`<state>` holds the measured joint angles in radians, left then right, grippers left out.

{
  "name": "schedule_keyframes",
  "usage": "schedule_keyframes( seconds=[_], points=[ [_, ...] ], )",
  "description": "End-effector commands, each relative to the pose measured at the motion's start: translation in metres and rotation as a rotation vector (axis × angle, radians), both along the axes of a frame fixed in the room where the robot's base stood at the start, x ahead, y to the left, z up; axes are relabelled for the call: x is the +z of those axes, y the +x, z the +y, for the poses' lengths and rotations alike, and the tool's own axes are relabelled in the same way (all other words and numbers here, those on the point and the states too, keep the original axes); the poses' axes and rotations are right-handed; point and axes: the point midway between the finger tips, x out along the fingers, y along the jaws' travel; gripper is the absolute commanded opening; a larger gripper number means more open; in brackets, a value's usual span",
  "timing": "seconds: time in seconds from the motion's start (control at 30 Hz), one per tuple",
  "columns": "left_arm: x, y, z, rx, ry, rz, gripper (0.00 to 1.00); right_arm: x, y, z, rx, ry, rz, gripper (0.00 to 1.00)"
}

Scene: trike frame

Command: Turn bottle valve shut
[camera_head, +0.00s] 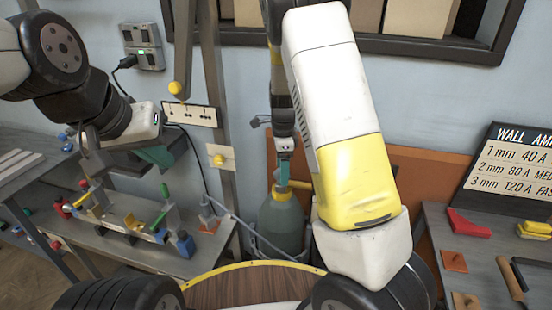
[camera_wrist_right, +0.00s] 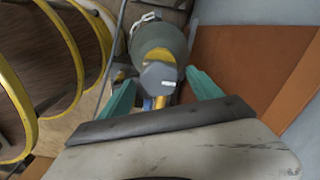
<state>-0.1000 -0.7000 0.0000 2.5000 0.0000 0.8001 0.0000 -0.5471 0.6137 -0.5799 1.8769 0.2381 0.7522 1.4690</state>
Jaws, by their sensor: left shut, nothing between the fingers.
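The grey-green bottle (camera_head: 282,222) stands upright on the floor against the wall, with a yellow part at its neck. In the right wrist view the bottle (camera_wrist_right: 160,36) lies beyond a grey faceted valve knob (camera_wrist_right: 158,76) with a white mark. My right gripper (camera_wrist_right: 160,80) is open, its teal fingers on either side of the knob with visible gaps. In the head view the right gripper (camera_head: 284,166) points down just above the bottle's neck. My left gripper (camera_head: 156,156) is shut and empty, over the left bench, well away from the bottle.
The left bench (camera_head: 120,245) carries coloured clamps and tools. The right bench (camera_head: 490,270) holds small tools and a wall chart (camera_head: 515,165). A yellow-rimmed round wooden surface (camera_head: 240,280) is in front of the bottle. An orange panel (camera_head: 420,180) stands behind.

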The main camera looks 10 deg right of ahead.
Motion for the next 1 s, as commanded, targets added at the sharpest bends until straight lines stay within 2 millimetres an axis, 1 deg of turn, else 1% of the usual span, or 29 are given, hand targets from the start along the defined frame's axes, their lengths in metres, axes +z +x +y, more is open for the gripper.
schedule_keyframes(
  seconds=[0.17, 0.27, 0.6, 0.7, 0.83, 1.0],
  points=[
    [0.000, 0.000, 0.000, 0.000, 0.000, 0.000, 0.00, 0.000, -0.001, 0.000, 0.001, 0.000, 0.002, 0.74],
    [0.000, 0.000, 0.000, 0.000, 0.000, 0.000, 0.00, 0.007, 0.000, 0.000, 0.001, 0.000, 0.001, 0.74],
    [0.000, 0.000, 0.000, 0.000, 0.000, 0.000, 0.00, 0.062, 0.001, 0.000, 0.001, 0.001, -0.002, 0.74],
    [0.000, 0.000, 0.000, 0.000, 0.000, 0.000, 0.00, 0.072, 0.000, 0.001, 0.002, 0.001, -0.001, 0.74],
    [0.000, 0.000, 0.000, 0.000, 0.000, 0.000, 0.00, 0.077, 0.000, 0.000, 0.001, -0.001, 0.001, 0.74],
    [0.000, 0.000, 0.000, 0.000, 0.000, 0.000, 0.00, 0.078, 0.000, 0.000, 0.001, -0.001, 0.001, 0.74]
  ],
)
